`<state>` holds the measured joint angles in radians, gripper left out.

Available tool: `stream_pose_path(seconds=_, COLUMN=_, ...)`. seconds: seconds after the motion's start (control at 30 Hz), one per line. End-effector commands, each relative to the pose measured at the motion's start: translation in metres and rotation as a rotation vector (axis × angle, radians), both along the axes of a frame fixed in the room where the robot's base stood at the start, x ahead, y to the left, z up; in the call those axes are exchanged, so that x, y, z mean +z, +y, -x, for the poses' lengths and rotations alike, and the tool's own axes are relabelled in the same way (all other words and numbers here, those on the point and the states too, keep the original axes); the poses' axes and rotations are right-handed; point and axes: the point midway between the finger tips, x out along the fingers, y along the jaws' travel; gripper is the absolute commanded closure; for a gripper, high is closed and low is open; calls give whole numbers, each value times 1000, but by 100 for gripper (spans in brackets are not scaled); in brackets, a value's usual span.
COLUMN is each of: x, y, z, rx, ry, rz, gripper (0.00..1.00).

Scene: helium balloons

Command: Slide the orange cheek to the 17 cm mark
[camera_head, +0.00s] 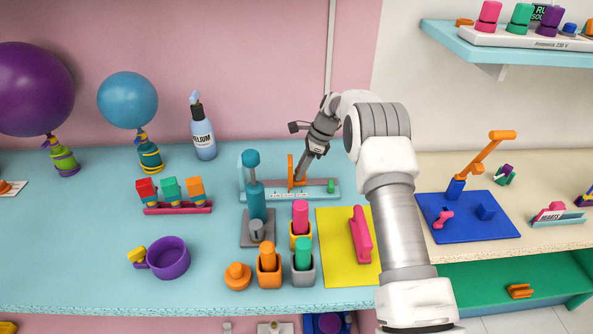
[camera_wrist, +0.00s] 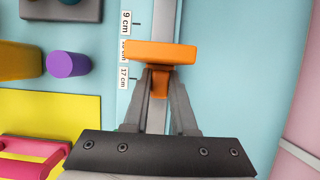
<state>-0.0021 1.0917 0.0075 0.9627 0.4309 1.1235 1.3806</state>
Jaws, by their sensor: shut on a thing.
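The orange cheek (camera_head: 290,170) stands upright on the grey rail of a sizing gauge (camera_head: 318,190); in the wrist view the cheek (camera_wrist: 160,52) lies across the rail. My gripper (camera_head: 299,180) reaches down to it; in the wrist view my gripper (camera_wrist: 161,84) is shut on the cheek's narrow orange stem. Beside the rail are white labels. The 9 cm label (camera_wrist: 125,22) is above the cheek and the 17 cm label (camera_wrist: 123,76) is just below it. A label between them is partly covered by the cheek.
Orange, pink and green pieces in cups and a yellow mat (camera_head: 332,270) are nearer the front.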

Motion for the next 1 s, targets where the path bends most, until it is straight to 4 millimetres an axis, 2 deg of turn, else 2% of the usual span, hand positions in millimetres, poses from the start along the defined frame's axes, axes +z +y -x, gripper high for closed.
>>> stream_pose_path(seconds=0.27, x=0, y=-3, z=0, rx=0, ry=0, rz=0, gripper=100)
stream_pose_path(seconds=0.83, x=0, y=-39, z=0, rx=-1, ry=0, rz=0, gripper=100)
stream_pose_path(seconds=0.87, x=0, y=-38, z=0, rx=0, ry=0, rz=0, gripper=72)
stream_pose_path(seconds=1.0, x=0, y=-38, z=0, rx=0, ry=0, rz=0, gripper=46)
